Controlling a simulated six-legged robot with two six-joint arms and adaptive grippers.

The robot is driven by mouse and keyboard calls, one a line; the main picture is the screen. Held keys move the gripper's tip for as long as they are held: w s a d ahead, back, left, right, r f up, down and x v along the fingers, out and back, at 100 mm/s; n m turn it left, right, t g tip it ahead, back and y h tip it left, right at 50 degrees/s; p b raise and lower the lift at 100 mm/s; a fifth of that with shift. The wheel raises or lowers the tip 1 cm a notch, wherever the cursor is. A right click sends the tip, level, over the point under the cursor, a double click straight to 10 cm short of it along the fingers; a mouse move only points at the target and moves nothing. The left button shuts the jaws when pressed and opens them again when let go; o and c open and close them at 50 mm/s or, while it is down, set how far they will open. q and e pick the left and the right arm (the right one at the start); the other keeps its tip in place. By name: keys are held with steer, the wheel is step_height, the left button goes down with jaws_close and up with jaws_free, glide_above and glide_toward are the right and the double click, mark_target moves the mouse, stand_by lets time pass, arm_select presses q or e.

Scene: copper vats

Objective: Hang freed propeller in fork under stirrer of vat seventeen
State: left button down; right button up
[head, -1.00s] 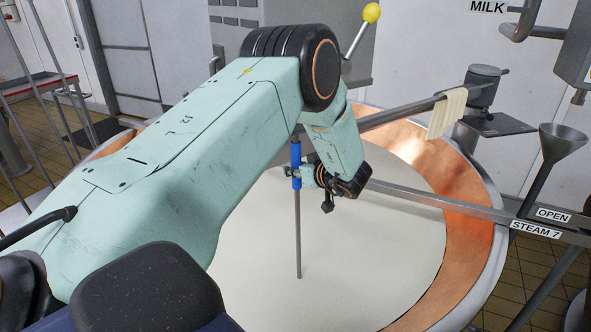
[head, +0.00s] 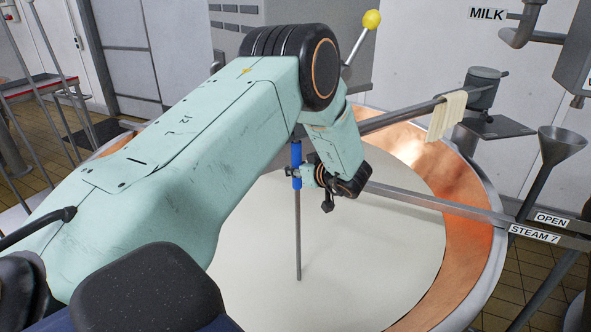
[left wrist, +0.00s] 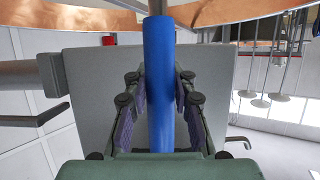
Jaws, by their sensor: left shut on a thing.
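My left gripper (head: 302,175) is shut on the blue grip (head: 297,165) of a thin grey rod (head: 298,235). The rod hangs upright over a wide copper vat (head: 468,215), and its lower end meets the pale liquid (head: 375,270). In the left wrist view the two fingers (left wrist: 158,100) close around the blue grip (left wrist: 158,55) from both sides. No propeller, fork or vat number can be made out; anything below the liquid's surface is hidden. My right gripper is not in view.
A grey bar (head: 400,113) with a pale cloth (head: 446,115) crosses above the vat. A lower bar (head: 440,203) bears a STEAM 7 label (head: 534,234). A yellow-knobbed lever (head: 372,20) rises behind my arm. A funnel (head: 562,142) stands right.

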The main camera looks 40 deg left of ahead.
arm_select(q)
steer(key=shift+r, duration=0.3)
